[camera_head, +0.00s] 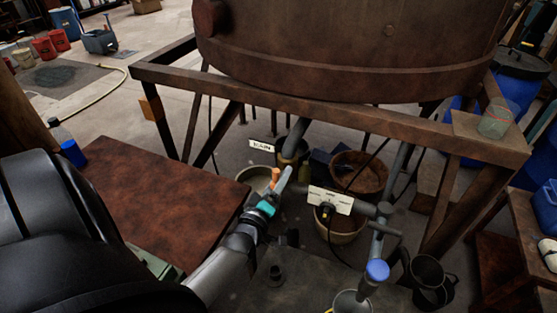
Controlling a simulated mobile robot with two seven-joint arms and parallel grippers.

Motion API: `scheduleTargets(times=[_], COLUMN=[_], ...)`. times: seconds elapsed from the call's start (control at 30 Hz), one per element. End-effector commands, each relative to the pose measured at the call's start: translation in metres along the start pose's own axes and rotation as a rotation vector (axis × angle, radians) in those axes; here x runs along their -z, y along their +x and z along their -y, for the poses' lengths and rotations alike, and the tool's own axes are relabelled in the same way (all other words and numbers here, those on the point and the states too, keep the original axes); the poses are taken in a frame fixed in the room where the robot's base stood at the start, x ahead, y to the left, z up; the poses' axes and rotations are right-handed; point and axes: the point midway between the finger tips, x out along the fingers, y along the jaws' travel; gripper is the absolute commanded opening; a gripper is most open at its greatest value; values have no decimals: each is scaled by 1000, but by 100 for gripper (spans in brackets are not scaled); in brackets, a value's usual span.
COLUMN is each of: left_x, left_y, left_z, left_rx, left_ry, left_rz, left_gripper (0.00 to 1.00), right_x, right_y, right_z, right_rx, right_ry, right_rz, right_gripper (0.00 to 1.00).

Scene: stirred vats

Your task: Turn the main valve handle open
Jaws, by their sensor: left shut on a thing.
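A small white label (261,145) that seems to read "MAIN" hangs under the big rusty vat (345,45), beside a dark pipe fitting (292,152). My left arm comes in from the lower left over the brown table. My left gripper (278,188), with a teal band at its wrist, is shut on a small orange piece just below the label. This orange piece (275,176) looks like the main valve handle; its fingers hide most of it. How far the handle is turned cannot be told. My right gripper is not in view.
A rusty frame (300,108) surrounds the vat above the gripper. A brown table (150,205) is at left. Another white label (330,200) and a pipe with a blue cap (377,270) stand at right. Buckets, including a brown one (360,172), sit below.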

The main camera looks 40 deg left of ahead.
Motion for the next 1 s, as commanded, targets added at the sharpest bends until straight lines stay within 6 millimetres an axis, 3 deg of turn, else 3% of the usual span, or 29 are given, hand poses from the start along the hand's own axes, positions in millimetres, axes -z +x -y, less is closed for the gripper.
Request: scheduleTargets(times=[0.4, 0.43, 0.63, 1.0], left_x=[-3, -3, -3, -1], left_y=[-1, -1, -1, -6], left_z=[1, 1, 1, 1], left_rx=[7, 7, 6, 4], left_ry=[-46, -46, -39, -32], left_rz=[3, 4, 3, 1], left_gripper=[17, 73, 96, 96], right_x=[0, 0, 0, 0], right_y=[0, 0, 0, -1], right_z=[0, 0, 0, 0], right_rx=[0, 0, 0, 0], right_ry=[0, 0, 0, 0], right_rz=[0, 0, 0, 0], right_gripper=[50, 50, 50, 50])
